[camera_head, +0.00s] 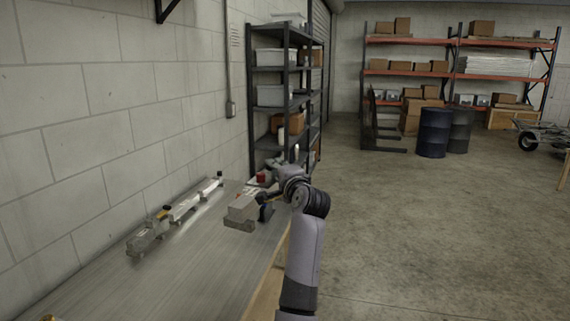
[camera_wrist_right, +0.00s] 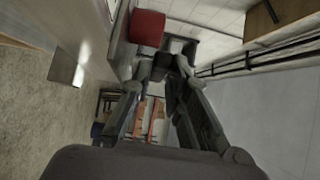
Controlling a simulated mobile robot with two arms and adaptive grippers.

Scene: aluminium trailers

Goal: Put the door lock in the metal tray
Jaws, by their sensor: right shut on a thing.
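My right gripper (camera_head: 268,198) is over the far part of the metal-topped bench, its arm reaching in from the lower right. In the right wrist view its fingers (camera_wrist_right: 172,66) are closed together around a small dark grey piece (camera_wrist_right: 176,48), which I take to be the door lock; its shape is mostly hidden. A grey box-like thing (camera_head: 240,210) lies on the bench just left of the gripper. I cannot tell whether it is the metal tray, or whether the gripper touches it. My left gripper is not in view.
Several metallic parts (camera_head: 148,236) lie in a row along the block wall. A red thing (camera_head: 262,177) is at the bench's far end and shows in the wrist view (camera_wrist_right: 147,28). A dark shelf (camera_head: 285,95) stands behind.

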